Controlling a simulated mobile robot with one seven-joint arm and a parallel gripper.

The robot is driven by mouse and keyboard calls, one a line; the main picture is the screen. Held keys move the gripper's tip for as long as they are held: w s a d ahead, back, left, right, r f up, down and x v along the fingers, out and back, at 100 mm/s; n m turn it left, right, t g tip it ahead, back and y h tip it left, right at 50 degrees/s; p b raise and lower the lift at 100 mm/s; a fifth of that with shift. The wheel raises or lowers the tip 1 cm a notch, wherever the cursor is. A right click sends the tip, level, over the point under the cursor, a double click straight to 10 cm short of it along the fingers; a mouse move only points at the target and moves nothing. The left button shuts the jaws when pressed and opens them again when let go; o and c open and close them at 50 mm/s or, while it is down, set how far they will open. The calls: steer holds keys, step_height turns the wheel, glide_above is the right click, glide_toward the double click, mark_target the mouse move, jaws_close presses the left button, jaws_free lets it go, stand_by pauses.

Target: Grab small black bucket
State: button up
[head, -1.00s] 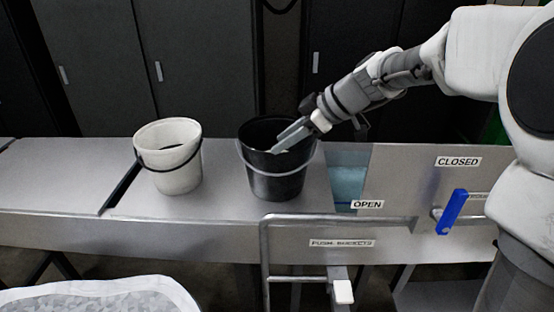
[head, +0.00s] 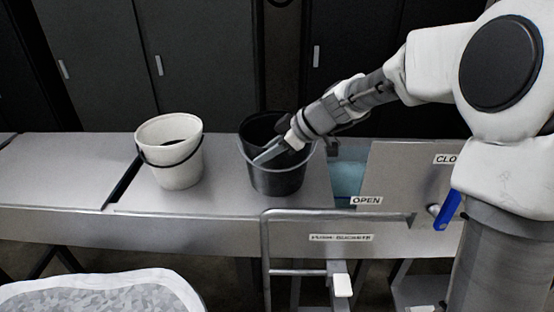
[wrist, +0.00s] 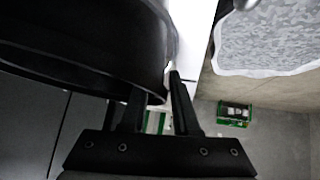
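The small black bucket (head: 277,180) stands upright on the metal counter, with its grey handle lying across its front. My gripper (head: 264,156) is at the bucket's mouth, with its fingers slanting down to the left over the rim. In the wrist view, the black bucket (wrist: 75,45) fills the upper left. There my gripper (wrist: 155,92) has its two fingers apart, close to the rim. The left finger's tip is hidden by the bucket, and the right finger's tip shows just beside it. I cannot tell whether either finger touches the wall.
A white bucket (head: 168,165) with a black handle stands to the left on the counter (head: 60,175). A metal rail (head: 335,217) runs along the front right, near the blue lever (head: 447,210). A light blue opening (head: 348,178) lies right of the black bucket. Dark cabinets stand behind.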

jaws_close()
stand_by(1.2)
